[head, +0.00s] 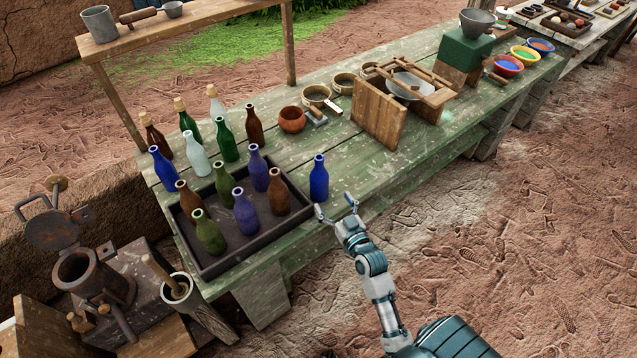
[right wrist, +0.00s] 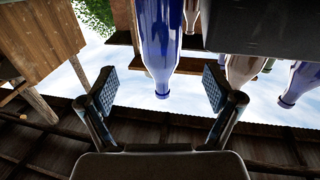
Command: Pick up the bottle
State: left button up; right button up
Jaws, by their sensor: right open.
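A dark blue bottle (head: 319,180) stands upright on the green table near its front edge, just right of the dark tray. My right gripper (head: 338,207) is close in front of it, a little to the right, with its two fingers spread and empty. In the right wrist view the scene looks upside down. The blue bottle (right wrist: 160,40) shows there neck down, between the open fingers and beyond them, with a gap on both sides. My left gripper is not in view.
The dark tray (head: 213,268) holds several bottles in purple, brown and green; more bottles stand behind it. An orange-brown bowl (head: 292,120) and a wooden stand (head: 379,115) are further back. The table (head: 345,160) is mostly bare right of the blue bottle.

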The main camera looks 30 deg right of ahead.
aim_at(324, 187)
jog(key=w, duration=0.3)
jog(key=shift+d, duration=0.2)
jog(key=w, duration=0.3)
jog(key=w+b, duration=0.1)
jog(key=w, duration=0.1)
jog(key=shift+w+d+r, duration=0.2)
jog(key=shift+w+d, duration=0.1)
jog(key=shift+w+r, duration=0.1)
jog(key=shift+w, duration=0.05)
jog(key=c, duration=1.3)
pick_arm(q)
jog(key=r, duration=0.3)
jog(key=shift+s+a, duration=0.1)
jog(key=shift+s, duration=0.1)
pick_arm(e)
jog(key=shift+r, duration=0.1)
jog(key=shift+c, duration=0.4)
